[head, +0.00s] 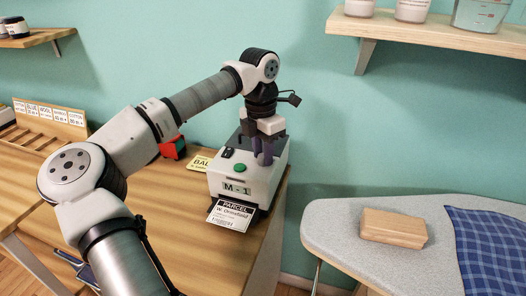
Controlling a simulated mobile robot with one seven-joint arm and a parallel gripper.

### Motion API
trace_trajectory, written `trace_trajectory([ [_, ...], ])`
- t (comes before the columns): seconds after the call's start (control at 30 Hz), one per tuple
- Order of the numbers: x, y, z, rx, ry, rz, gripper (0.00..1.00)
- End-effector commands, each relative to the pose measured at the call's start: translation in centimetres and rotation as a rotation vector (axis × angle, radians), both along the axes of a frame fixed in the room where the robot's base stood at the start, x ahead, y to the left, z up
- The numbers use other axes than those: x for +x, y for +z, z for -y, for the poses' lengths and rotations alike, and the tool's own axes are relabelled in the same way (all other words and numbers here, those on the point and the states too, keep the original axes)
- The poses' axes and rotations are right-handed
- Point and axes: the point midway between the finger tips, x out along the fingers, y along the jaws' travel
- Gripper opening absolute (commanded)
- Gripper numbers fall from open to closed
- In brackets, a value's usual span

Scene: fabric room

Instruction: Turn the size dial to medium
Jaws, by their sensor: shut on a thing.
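A printed parcel label (232,214) sticks out below the plate. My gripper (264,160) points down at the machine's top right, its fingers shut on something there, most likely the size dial. The fingers hide the dial, so its setting cannot be read.
A red object (173,149) and a yellow card (201,163) are left of the machine. A shelf (440,27) with jars hangs above.

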Motion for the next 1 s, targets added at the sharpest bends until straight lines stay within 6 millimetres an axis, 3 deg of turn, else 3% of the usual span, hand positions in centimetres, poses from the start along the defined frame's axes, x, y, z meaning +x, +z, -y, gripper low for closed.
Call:
trace_trajectory([
  [0.23,0.0,0.0,0.0,0.001,0.0,-0.002,0.05],
  [0.27,0.0,0.0,-0.1,0.001,0.0,-0.002,0.31],
  [0.4,0.0,0.0,0.0,0.001,-0.001,-0.002,0.49],
  [0.77,0.0,0.4,0.0,0.001,-0.001,0.001,0.5],
  [1.0,0.3,4.4,-0.1,0.002,0.001,0.004,0.5],
])
